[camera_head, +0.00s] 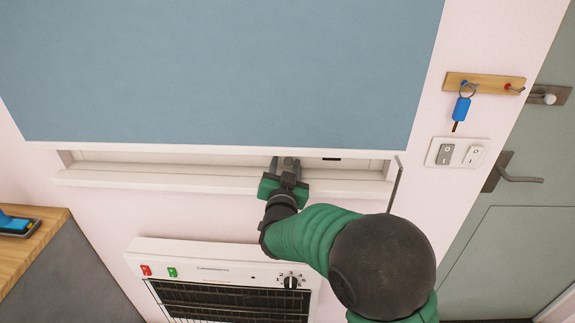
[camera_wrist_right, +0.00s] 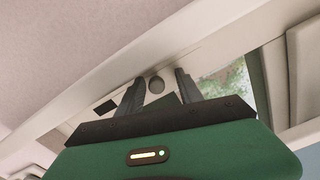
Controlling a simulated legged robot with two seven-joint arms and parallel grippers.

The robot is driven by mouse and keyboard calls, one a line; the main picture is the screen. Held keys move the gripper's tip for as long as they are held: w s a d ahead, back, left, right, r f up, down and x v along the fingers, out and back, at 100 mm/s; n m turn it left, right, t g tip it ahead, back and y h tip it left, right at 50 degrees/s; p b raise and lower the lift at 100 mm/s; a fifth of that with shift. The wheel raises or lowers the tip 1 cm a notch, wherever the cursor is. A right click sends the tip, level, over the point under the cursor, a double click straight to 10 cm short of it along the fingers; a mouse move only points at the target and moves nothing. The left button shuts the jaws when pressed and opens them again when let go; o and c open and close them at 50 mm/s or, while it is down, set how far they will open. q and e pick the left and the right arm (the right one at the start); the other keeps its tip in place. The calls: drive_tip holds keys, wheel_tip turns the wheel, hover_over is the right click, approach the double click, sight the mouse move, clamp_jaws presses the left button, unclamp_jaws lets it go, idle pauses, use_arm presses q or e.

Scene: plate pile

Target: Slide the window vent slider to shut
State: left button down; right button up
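The window vent (camera_head: 225,160) is a pale strip in the white window frame below the blue blind. My right gripper (camera_head: 286,165) reaches up to it, over the sill. Gaps show between the knob and the fingers. A dark slot (camera_head: 331,159) shows in the strip to the right of the gripper; a dark patch (camera_wrist_right: 106,107) shows in the wrist view. My left gripper is out of view.
The blue blind (camera_head: 220,70) hangs just above the gripper. The white sill (camera_head: 150,180) runs below it. A heater (camera_head: 225,270) stands under the window. A key rack (camera_head: 485,83), light switches (camera_head: 458,153) and a door (camera_head: 530,230) are at right. A wooden counter (camera_head: 40,245) is at left.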

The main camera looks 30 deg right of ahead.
drive_tip(key=shift+s+a+r, duration=0.1)
drive_tip(key=shift+s+r, duration=0.05)
drive_tip(key=shift+s, duration=0.1)
drive_tip(key=b+v, duration=0.1)
drive_tip(key=v, duration=1.5)
drive_tip(key=shift+a, duration=0.25)
drive_tip(key=shift+s, duration=0.1)
drive_tip(key=w+a+f+n+g+y+p, duration=0.1)
drive_tip(key=w+a+f+n+y+p, duration=0.25)
drive_tip(key=a+y, duration=0.2)
drive_tip(key=s+a+f+n+g+y+p, duration=0.1)
drive_tip(key=s+f+n+g+y+p, duration=0.25)
drive_tip(key=s+f+g, duration=0.35)
drive_tip(key=s+d+f+n+g, duration=0.2)
drive_tip(key=s+d+f+g, duration=0.1)
drive_tip(key=s, duration=0.6)
wheel_tip(320, 180, down, 3)
drive_tip(key=shift+s+d+r+n+g+p, duration=0.15)
drive_tip(key=shift+s+n+g+p, duration=0.25)
drive_tip(key=shift+g, duration=0.5)
